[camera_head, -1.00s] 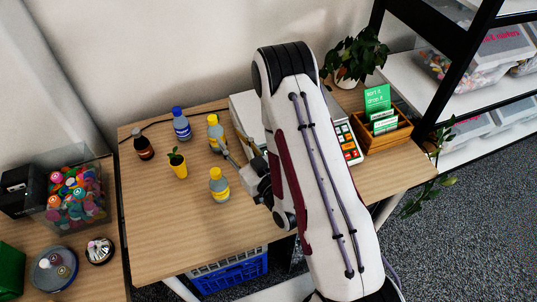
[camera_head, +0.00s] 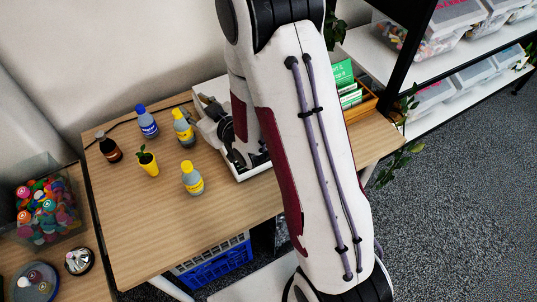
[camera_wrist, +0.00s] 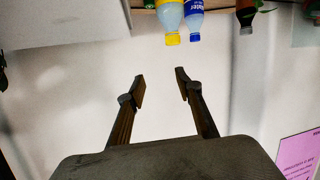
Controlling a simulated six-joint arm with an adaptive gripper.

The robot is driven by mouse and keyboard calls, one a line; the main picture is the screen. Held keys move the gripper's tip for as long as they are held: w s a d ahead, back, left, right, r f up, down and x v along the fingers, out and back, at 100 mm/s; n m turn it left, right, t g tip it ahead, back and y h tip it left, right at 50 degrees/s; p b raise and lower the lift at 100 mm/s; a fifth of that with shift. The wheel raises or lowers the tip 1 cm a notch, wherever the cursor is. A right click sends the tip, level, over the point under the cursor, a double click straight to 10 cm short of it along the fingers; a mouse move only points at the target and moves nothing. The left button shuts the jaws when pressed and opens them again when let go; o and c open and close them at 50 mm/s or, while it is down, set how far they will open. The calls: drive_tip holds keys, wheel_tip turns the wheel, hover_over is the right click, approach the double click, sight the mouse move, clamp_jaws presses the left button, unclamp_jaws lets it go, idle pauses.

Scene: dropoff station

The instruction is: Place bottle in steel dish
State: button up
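A yellow bottle with a yellow cap (camera_head: 183,130) stands in the back row, with a blue bottle (camera_head: 147,122) to its left. A second yellow bottle (camera_head: 192,179) stands nearer the front. A brown bottle (camera_head: 109,148) is at the far left. My gripper (camera_wrist: 160,88) is open and empty in the wrist view. Bottles hang inverted at that view's top, including a yellow-capped one (camera_wrist: 172,22). In the head view my gripper is just right of the back yellow bottle, partly hidden by my arm. A shiny metal dish (camera_head: 79,262) sits at lower left.
The table's front is clear.

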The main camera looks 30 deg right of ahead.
drive_tip(key=s+d+r+m+g+h, duration=0.2)
drive_tip(key=s+d+r+g+h, duration=0.15)
drive_tip(key=s+r, duration=0.75)
drive_tip(key=s+r+g, duration=0.2)
drive_tip(key=s, duration=0.9)
drive_tip(key=s+r+m+g, duration=0.1)
drive_tip(key=s+r+g, duration=0.2)
drive_tip(key=s, duration=0.8)
drive_tip(key=shift+s+a+m+y, duration=0.15)
drive_tip(key=shift+s+m+y, duration=0.15)
drive_tip(key=shift+s+y, duration=0.05)
